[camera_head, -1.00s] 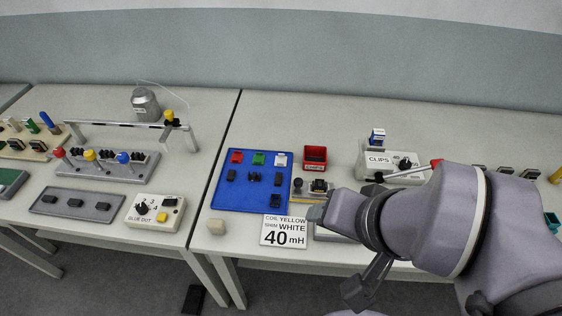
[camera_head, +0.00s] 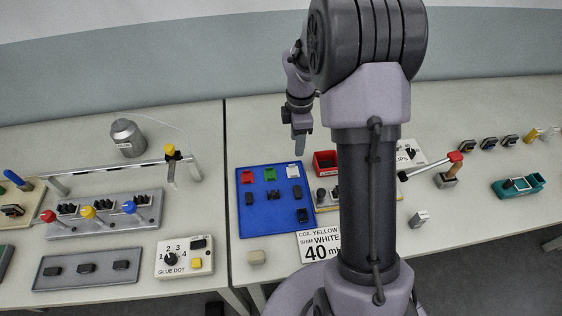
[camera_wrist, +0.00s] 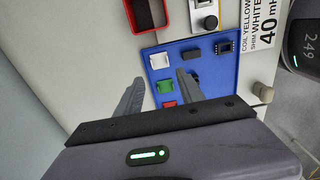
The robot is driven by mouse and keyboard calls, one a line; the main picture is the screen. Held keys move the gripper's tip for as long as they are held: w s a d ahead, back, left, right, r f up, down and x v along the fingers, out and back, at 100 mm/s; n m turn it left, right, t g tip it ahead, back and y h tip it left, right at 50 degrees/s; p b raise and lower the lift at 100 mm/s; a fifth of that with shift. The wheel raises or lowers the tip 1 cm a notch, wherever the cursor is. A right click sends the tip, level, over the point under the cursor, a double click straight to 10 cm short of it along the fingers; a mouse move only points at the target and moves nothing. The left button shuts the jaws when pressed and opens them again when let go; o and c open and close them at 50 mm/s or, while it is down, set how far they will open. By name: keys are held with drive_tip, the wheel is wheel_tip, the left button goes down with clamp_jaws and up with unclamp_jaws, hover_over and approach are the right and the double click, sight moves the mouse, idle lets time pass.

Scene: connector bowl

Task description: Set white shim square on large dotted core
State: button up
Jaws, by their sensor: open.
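The white shim square (camera_head: 292,170) lies at the back right of the blue tray (camera_head: 240,220), beside green (camera_head: 269,174) and red (camera_head: 246,176) ones. Several dark cores lie nearer the tray's front. The largest-looking one (camera_head: 302,215) is at the front right, and it also shows in the wrist view (camera_wrist: 223,47); its dots are too small to confirm. My gripper (camera_head: 300,152) hangs above and behind the tray, pointing down. In the wrist view my gripper (camera_wrist: 160,76) is open and empty, with the white shim (camera_wrist: 159,62) just beyond and between the fingertips, apart from them.
A red bin (camera_head: 325,162) stands right of the tray's back corner. A sign (camera_head: 319,243) reading coil yellow, shim white, 40 mH stands in front. The glue dot box (camera_head: 185,257) is on the left table. My arm hides part of the right table.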

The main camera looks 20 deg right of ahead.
drive_tip(key=b, duration=0.2)
hover_over(293, 172)
drive_tip(key=f, duration=0.7)
drive_tip(key=shift+s+d+f, duration=0.2)
drive_tip(key=shift+d+f, duration=0.1)
drive_tip(key=shift+f, duration=0.1)
drive_tip(key=f, duration=0.1)
drive_tip(key=f+b, duration=0.1)
drive_tip(key=f, duration=0.1)
drive_tip(key=f+b, duration=0.1)
drive_tip(key=f, duration=0.1)
drive_tip(key=shift+w+a+f, duration=0.15)
drive_tip(key=shift+w+a, duration=0.1)
drive_tip(key=shift+a, duration=0.05)
drive_tip(key=shift+c, duration=1)
drive_tip(key=c, duration=0.8)
